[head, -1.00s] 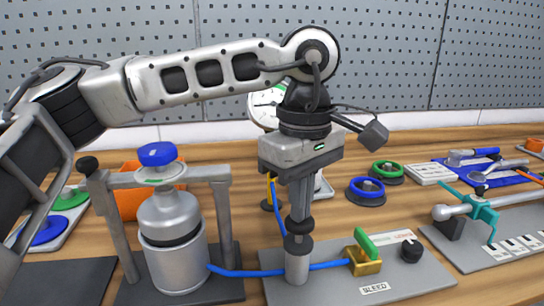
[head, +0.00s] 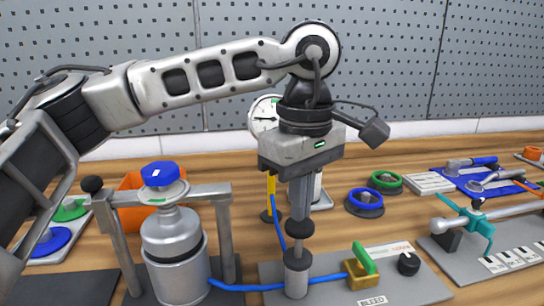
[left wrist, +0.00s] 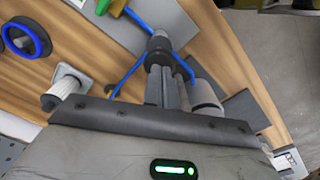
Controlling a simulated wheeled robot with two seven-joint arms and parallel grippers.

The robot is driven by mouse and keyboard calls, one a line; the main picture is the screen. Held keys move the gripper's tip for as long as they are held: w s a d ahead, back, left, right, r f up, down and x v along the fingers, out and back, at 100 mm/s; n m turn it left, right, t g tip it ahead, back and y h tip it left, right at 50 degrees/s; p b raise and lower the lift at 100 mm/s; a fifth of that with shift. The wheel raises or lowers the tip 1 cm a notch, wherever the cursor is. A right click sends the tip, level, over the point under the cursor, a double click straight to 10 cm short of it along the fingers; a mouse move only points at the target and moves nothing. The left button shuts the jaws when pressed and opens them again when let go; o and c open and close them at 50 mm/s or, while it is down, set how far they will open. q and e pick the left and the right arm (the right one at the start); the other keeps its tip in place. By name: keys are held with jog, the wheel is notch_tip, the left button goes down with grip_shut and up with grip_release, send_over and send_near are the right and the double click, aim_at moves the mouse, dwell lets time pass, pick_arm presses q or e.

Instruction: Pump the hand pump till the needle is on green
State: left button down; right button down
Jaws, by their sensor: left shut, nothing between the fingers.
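The hand pump has a dark handle knob (head: 299,228) on a rod above a grey cylinder (head: 296,277). My left gripper (head: 301,212) points down over the knob, shut and empty. Its fingertips look at or very close to the knob's top; I cannot tell if they touch. In the left wrist view the gripper (left wrist: 163,72) lines up with the knob (left wrist: 158,44). The white round gauge (head: 262,116) stands behind, partly hidden by my arm. A green mark shows near its top and a dark needle points leftward, apart from the green. My right gripper is not in view.
A blue hose (head: 240,286) joins the pump to a silver vessel (head: 174,250) in a grey frame. A brass bleed valve with a green lever (head: 364,258) and a black knob (head: 408,263) stand right of the pump. Blue and green rings (head: 364,203) lie behind.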

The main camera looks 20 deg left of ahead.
pick_arm(q)
jog(key=shift+r, duration=0.35)
jog(key=shift+f, duration=0.1)
